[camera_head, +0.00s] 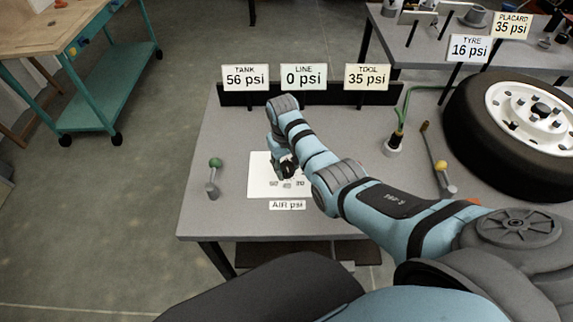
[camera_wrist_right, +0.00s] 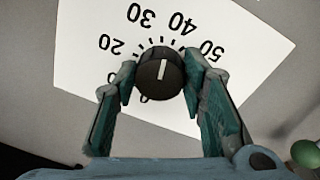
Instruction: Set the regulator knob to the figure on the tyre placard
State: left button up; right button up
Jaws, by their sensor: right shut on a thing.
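The regulator knob (camera_wrist_right: 160,72) is dark and round with a white line. It stands on a white dial plate (camera_wrist_right: 85,70), which also shows in the head view (camera_head: 260,186). In the wrist view the line points up toward the gap between 30 and 40. My right gripper (camera_head: 287,168) is shut on the knob, with one finger on each side (camera_wrist_right: 160,84). The lowest figures are partly hidden by the fingers and knob. The placard sign (camera_head: 511,25) reads 35 psi. The tool sign (camera_head: 367,77) reads 35 psi. My left gripper is not in view.
The tank sign (camera_head: 246,77) reads 56 psi, the line sign (camera_head: 303,77) 0 psi and the tyre sign (camera_head: 469,48) 16 psi. A green-tipped lever (camera_head: 213,178) stands left of the plate. A yellow-tipped lever (camera_head: 441,175) and a wheel (camera_head: 475,125) are at right.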

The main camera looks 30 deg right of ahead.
aim_at(285, 168)
jog(key=shift+s+r+n+p, duration=0.15)
jog(key=shift+r+n+p, duration=0.2)
jog(key=shift+n+p, duration=0.25)
jog(key=shift+f+p, duration=0.15)
jog(key=shift+p, duration=0.2)
jog(key=shift+w+f+n, duration=0.2)
jog(key=shift+f+n, duration=0.05)
jog(key=shift+n, duration=0.05)
jog(key=o, duration=1.2)
jog(key=shift+c, duration=0.2)
notch_tip(285, 168, up, 12)
jog(key=shift+a, duration=0.3)
